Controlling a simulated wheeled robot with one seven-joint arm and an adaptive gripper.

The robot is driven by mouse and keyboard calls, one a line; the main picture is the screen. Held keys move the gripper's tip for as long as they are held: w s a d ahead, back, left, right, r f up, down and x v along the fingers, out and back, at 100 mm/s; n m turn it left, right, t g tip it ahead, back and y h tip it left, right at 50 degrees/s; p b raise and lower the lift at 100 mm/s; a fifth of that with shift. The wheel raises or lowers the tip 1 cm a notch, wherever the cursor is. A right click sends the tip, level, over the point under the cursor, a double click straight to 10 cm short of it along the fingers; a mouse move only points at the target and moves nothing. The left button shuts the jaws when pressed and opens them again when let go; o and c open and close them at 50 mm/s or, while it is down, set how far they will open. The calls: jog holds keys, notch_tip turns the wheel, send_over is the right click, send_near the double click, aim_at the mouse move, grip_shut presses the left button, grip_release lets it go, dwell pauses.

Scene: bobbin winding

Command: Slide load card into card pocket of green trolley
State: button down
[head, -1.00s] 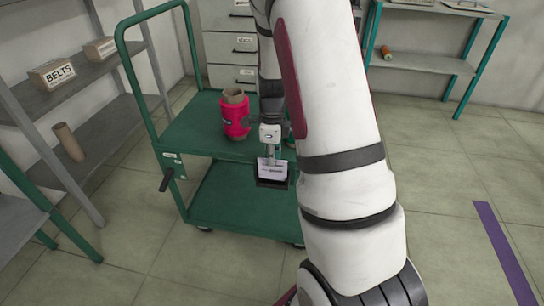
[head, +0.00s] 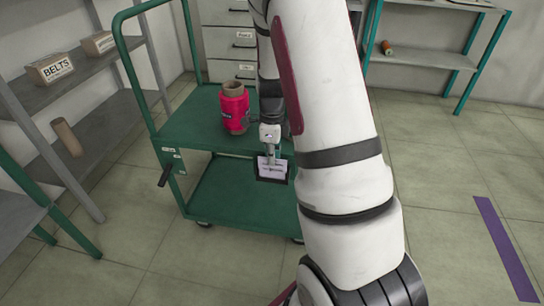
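The green trolley (head: 240,197) stands in the middle of the head view, with a top deck and a lower deck. A dark card pocket (head: 273,180) hangs at the front edge of its top deck. The pale load card (head: 270,168) is upright at the pocket, its lower part behind the pocket's dark front. My gripper (head: 271,152) points down at the card's top edge, and its narrow fingers overlap the card. I cannot tell whether they still grip it. My arm hides the trolley's right side.
A red bobbin (head: 234,107) stands on the trolley's top deck. A grey shelf with a BELTS box (head: 50,69) and a brown tube (head: 67,137) is at the left. Drawers (head: 230,40) stand behind. Floor at the right is clear, with a purple stripe (head: 505,248).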

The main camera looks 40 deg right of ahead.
jog(key=shift+f, duration=0.15)
jog(key=shift+f, duration=0.25)
dwell(0.4)
jog(key=c, duration=1.7)
grip_release()
jog(key=shift+r, duration=0.1)
notch_tip(320, 180, up, 12)
jog(key=shift+f, duration=0.1)
jog(key=shift+a, duration=0.1)
